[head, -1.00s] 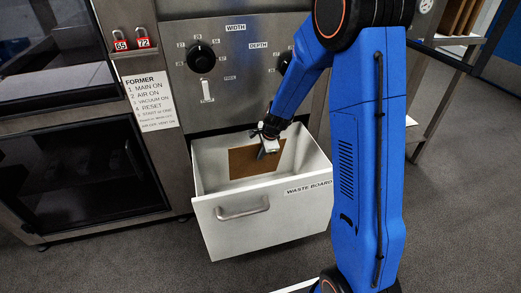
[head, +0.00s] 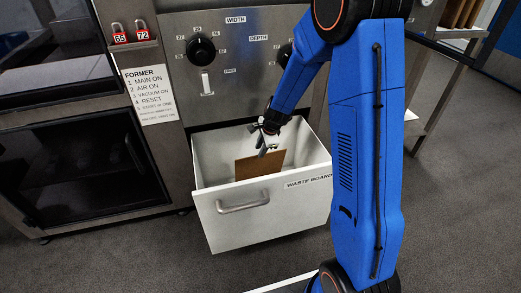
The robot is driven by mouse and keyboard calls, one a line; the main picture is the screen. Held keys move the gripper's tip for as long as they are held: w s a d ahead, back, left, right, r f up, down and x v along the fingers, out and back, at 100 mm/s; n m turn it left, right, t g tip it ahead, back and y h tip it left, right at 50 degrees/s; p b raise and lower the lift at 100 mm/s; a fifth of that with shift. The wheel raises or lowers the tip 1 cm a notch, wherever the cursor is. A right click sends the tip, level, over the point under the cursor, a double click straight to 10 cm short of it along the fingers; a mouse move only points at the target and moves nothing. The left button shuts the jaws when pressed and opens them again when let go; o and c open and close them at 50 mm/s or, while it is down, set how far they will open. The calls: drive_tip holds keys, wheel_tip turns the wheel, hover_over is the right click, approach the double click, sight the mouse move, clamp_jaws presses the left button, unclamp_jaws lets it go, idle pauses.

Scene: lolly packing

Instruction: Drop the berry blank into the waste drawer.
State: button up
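The waste drawer (head: 228,226) is a white open bin labelled "WASTE BOARD", pulled out of the steel machine. A brown board (head: 259,165), which I take to be the berry blank, is tilted inside the drawer, with its lower part hidden behind the front wall. No marking that names it shows. My gripper (head: 266,151) is over the drawer, just above and in front of the board's top edge. Its fingers look parted and the board appears free of them.
The machine's control panel (head: 222,66) with knobs rises directly behind the drawer. A dark glass-fronted cabinet (head: 75,165) stands to the left. A shelf unit (head: 448,50) is at the back right. Open grey floor lies around the drawer's front.

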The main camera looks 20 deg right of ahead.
drive_tip(key=v, duration=1.7)
drive_tip(key=shift+r, duration=0.1)
idle(0.4)
